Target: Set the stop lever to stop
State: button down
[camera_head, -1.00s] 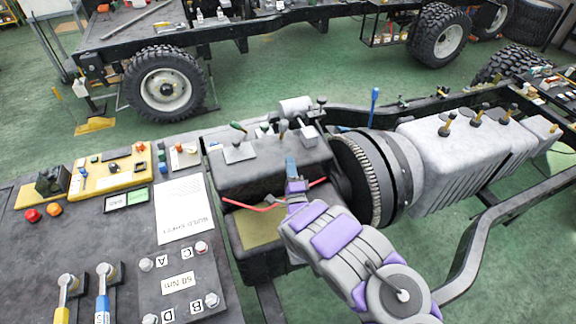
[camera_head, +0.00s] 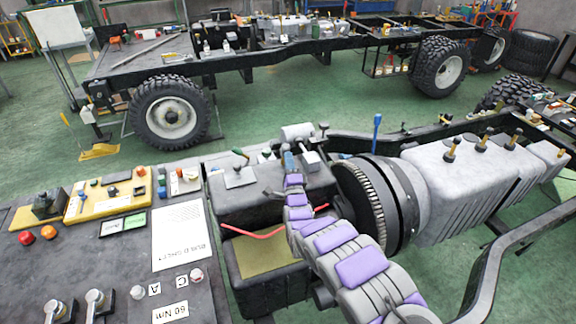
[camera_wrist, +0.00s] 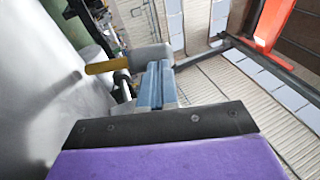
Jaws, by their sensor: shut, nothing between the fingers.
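My gripper (camera_head: 288,160) is over the far part of the dark engine block (camera_head: 250,187), its blue fingers closed together and empty. The shut fingers also show in the wrist view (camera_wrist: 156,86). In that view a yellow-handled lever (camera_wrist: 108,65) points left just beyond the fingertips, beside a grey rounded part (camera_wrist: 153,56). I cannot tell whether the fingers touch them. In the head view a green-tipped lever (camera_head: 240,153) stands on a light plate, left of the gripper. No stop lever label is readable, so I cannot tell which lever it is.
A red cable (camera_head: 265,232) crosses the block. A bench (camera_head: 90,265) with fittings is at left.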

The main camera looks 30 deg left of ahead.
jog(key=shift+a, duration=0.3)
